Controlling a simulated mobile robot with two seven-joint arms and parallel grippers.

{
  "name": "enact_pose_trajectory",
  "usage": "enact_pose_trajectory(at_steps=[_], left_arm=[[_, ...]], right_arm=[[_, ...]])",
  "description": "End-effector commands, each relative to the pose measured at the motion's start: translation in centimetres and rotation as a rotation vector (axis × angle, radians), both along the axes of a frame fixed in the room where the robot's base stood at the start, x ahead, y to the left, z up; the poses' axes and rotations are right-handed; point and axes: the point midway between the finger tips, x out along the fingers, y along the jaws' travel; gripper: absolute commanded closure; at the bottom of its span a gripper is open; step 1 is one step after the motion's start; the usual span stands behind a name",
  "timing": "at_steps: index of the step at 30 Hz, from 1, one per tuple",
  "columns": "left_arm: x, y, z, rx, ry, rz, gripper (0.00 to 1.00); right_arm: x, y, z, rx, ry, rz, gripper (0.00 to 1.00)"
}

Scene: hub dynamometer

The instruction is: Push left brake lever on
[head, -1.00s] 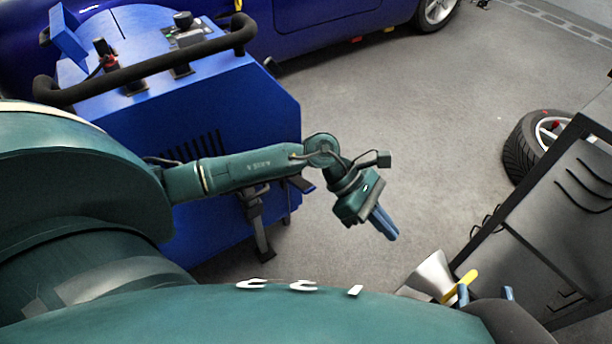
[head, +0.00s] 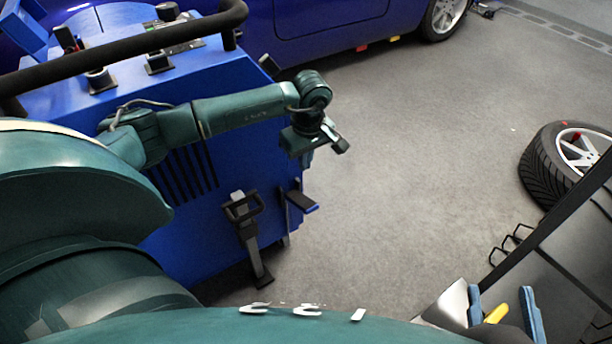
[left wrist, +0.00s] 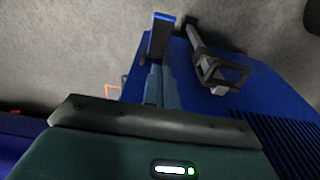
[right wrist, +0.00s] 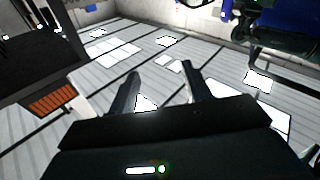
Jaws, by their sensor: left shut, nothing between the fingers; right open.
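The blue cart (head: 200,215) has a lever with a flat blue pedal (head: 302,203) low on its right side, which I take for the brake lever. It also shows in the left wrist view (left wrist: 160,35), just beyond the fingertips. My left gripper (head: 308,160) is shut and empty, pointing down above the pedal in the head view. In the left wrist view its shut fingers (left wrist: 158,85) line up with the lever; I cannot tell whether they touch. My right gripper (head: 504,300) is open at the lower right; its spread fingers show in the right wrist view (right wrist: 158,82).
A dark handle on a bar (head: 245,215) stands on the cart's face beside the lever. A black push bar (head: 130,48) runs along the cart's top. A wheel (head: 560,160) and dark rack (head: 560,265) are at the right. The floor between is clear.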

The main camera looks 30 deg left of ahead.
Motion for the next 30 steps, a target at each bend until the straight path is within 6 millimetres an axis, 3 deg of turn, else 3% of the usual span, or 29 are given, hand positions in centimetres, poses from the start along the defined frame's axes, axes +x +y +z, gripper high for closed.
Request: enact_pose_trajectory(at_steps=[9,15,21,30], left_arm=[[0.1,0.6,-7.1,-0.001,0.005,0.002,1.00],[0.0,0.2,-10.6,-0.003,0.003,-0.002,1.00],[-0.3,-0.6,-12.2,-0.002,0.002,0.000,1.00],[-0.3,-0.7,-12.5,-0.002,0.001,0.001,1.00]], right_arm=[[0.2,0.3,-0.8,0.057,-0.001,0.016,0.51],[0.2,0.7,-0.9,0.102,0.005,0.033,0.51],[0.3,0.8,-0.1,0.127,-0.011,0.046,0.51],[0.2,0.8,0.2,0.132,-0.011,0.051,0.51]])
